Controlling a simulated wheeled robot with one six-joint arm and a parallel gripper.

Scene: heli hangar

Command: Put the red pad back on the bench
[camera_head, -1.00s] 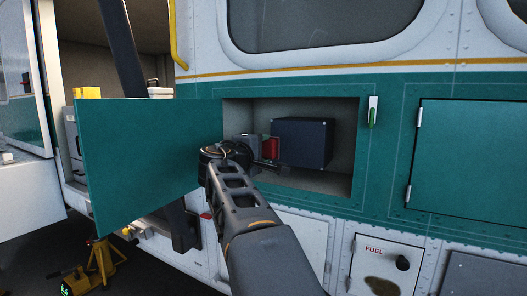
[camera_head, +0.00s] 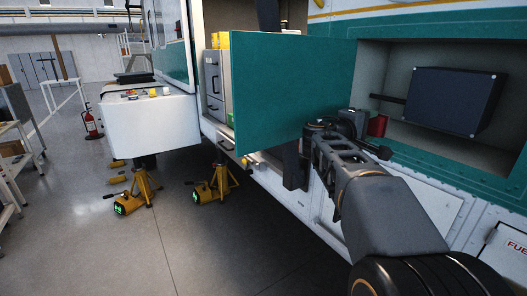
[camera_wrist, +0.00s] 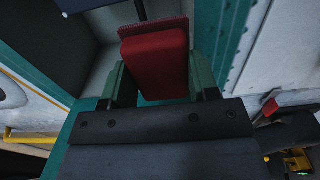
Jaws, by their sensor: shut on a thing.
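The red pad (camera_head: 377,125) is in my gripper (camera_head: 368,138), in front of the open bay at right in the head view. In the wrist view the pad (camera_wrist: 155,62) is a red block with a flat plate at its far end. It sits between the two green fingers, which are shut on its sides. In the head view my wrist partly hides the fingers. A grey bench or shelf unit (camera_head: 12,158) is cut off at the left edge; I cannot tell if it is the task's bench.
The bay's open teal door (camera_head: 290,95) stands out just left of my gripper. A dark box (camera_head: 440,100) is inside the bay. Yellow jacks (camera_head: 215,182) stand under the helicopter. A fire extinguisher (camera_head: 90,124) stands farther back. The floor at left is mostly clear.

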